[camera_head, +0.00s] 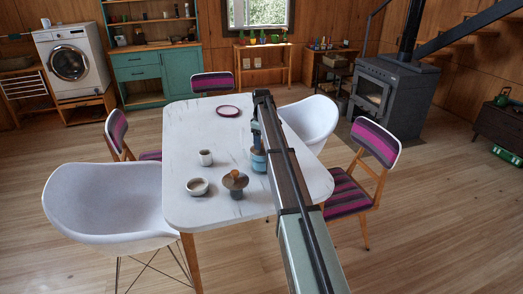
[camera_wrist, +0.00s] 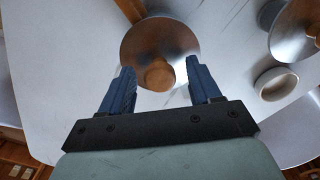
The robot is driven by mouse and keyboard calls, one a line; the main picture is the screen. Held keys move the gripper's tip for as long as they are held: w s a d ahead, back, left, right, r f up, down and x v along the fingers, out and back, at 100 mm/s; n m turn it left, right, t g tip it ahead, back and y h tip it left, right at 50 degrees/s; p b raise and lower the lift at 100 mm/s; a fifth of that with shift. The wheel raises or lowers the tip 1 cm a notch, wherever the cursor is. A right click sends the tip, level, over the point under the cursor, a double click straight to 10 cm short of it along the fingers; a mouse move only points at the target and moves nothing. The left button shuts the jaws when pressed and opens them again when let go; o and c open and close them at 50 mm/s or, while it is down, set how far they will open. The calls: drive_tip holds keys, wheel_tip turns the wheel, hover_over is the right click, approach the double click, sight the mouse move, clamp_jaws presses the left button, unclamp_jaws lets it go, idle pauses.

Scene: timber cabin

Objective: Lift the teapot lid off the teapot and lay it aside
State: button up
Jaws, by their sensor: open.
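My gripper (camera_wrist: 158,78) is open, its two blue fingers apart. In the wrist view a round grey-brown lid (camera_wrist: 135,45) with a wooden knob lies under the fingers. The knob sits in the gap between the fingertips; I see no contact. I take this for the teapot lid. In the head view my arm comes down over a teal vessel (camera_head: 259,164) on the table, probably the teapot, partly hidden by the arm. A second lidded thing, dark with a wide brown top (camera_head: 235,181), stands closer to the camera; it also shows in the wrist view (camera_wrist: 290,38).
The bowl shows in the wrist view (camera_wrist: 262,84). Chairs stand around the table. Bare tabletop lies between the plate and mug.

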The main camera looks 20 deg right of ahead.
drive_tip(key=shift+f, duration=0.55)
drive_tip(key=shift+c, duration=0.2)
drive_tip(key=shift+r, duration=0.1)
drive_tip(key=c, duration=0.7)
